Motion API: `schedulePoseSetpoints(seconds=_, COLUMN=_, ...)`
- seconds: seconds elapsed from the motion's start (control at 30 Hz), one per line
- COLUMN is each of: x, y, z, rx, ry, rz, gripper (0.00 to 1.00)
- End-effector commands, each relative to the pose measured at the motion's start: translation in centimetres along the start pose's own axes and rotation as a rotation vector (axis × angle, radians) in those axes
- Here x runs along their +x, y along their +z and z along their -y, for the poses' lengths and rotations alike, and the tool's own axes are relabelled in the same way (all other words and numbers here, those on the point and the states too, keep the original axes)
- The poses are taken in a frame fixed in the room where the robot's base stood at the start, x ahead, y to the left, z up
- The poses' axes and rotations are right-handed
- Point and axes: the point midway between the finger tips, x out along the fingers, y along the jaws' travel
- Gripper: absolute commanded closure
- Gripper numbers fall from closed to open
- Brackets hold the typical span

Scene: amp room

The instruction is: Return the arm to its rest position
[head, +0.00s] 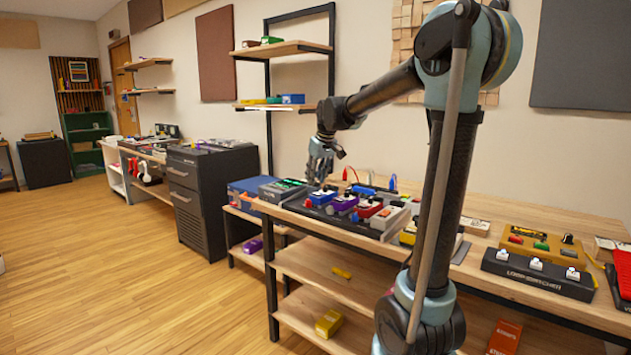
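My arm rises at the right of the head view and bends over to the left at the top. My gripper (321,160) hangs at the arm's end, above the left part of the wooden workbench (493,232). It points down over a pedalboard (333,217) that carries blue, purple and red pedals. The gripper appears apart from the pedals below it. Its fingers are small and dark here, so I cannot tell whether they are open or shut. I see nothing clearly held.
A loop switcher (537,274) and a yellow pedal unit (540,246) lie on the bench's right. Shelves below hold a yellow box (329,323) and an orange box (505,337). A dark drawer cabinet (207,200) stands at left. The wooden floor (130,285) at left is clear.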

Motion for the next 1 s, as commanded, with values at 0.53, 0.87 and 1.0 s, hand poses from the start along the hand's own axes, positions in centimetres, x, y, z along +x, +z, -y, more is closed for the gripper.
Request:
schedulePoseSetpoints(seconds=0.53, x=-2.2, y=10.0, z=-1.0, rx=0.111, ry=0.031, rz=0.042, gripper=0.72)
schedulePoseSetpoints(seconds=0.87, x=-3.1, y=22.1, z=-0.6, rx=0.249, ry=0.067, rz=0.090, gripper=0.72)
schedulePoseSetpoints(seconds=1.0, x=-2.8, y=27.2, z=0.0, rx=0.308, ry=0.083, rz=0.112, gripper=0.72)
